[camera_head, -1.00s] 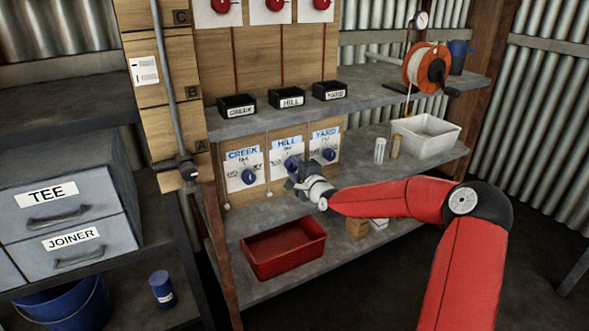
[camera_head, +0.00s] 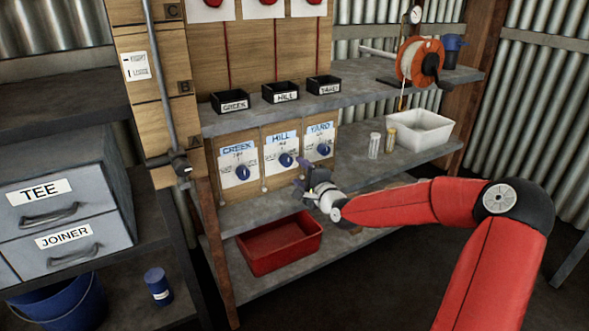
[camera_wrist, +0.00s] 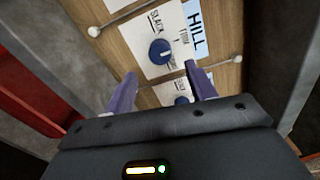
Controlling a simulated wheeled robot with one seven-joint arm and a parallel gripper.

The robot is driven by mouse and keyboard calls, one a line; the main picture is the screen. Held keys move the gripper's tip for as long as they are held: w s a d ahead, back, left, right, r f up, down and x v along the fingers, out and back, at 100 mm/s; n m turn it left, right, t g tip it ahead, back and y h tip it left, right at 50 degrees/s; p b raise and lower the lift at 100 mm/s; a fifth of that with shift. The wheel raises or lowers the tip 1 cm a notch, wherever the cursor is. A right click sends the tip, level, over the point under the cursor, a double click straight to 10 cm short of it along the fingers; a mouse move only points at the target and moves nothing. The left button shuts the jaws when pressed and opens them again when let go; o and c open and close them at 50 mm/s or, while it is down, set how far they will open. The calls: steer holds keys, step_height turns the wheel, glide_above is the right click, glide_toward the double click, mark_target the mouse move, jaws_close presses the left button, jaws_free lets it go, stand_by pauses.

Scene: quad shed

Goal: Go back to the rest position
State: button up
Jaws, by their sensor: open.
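My gripper (camera_head: 305,179) is in front of the lower board, below and right of the HILL dial, apart from it. It is open and empty; in the wrist view its two fingers (camera_wrist: 160,92) stand apart. The blue HILL dial (camera_head: 286,160) sits on a white card and also shows in the wrist view (camera_wrist: 161,52). The blue CREEK dial (camera_head: 243,173) is to its left and the blue YARD dial (camera_head: 324,149) to its right. A blue dial partly shows between my fingers in the wrist view.
A red tray (camera_head: 280,262) stands on the shelf below my gripper. A white bin (camera_head: 447,132) and two small cylinders are to the right. Black boxes line the shelf above (camera_head: 360,98). Grey drawers (camera_head: 70,190) stand at the left. Open space lies in front of the shelves.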

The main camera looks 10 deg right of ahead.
steer(key=shift+s, duration=0.4)
steer(key=s+a+f+n+g+h, duration=0.3)
steer(key=s+a+f+n+g, duration=0.15)
steer(key=s+n+g, duration=0.4)
steer(key=s+r+n+g, duration=0.1)
steer(key=s+r+n, duration=0.1)
steer(key=s, duration=0.9)
steer(key=s+d+r+n+h, duration=0.1)
steer(key=s+r+n, duration=0.2)
steer(key=s, duration=0.8)
steer(key=s+d+r+n+g+h, duration=0.1)
steer(key=s+r, duration=0.3)
steer(key=s, duration=0.7)
steer(key=shift+r+n+g, duration=0.25)
steer(key=shift+n+g, duration=0.1)
steer(key=shift+n, duration=0.5)
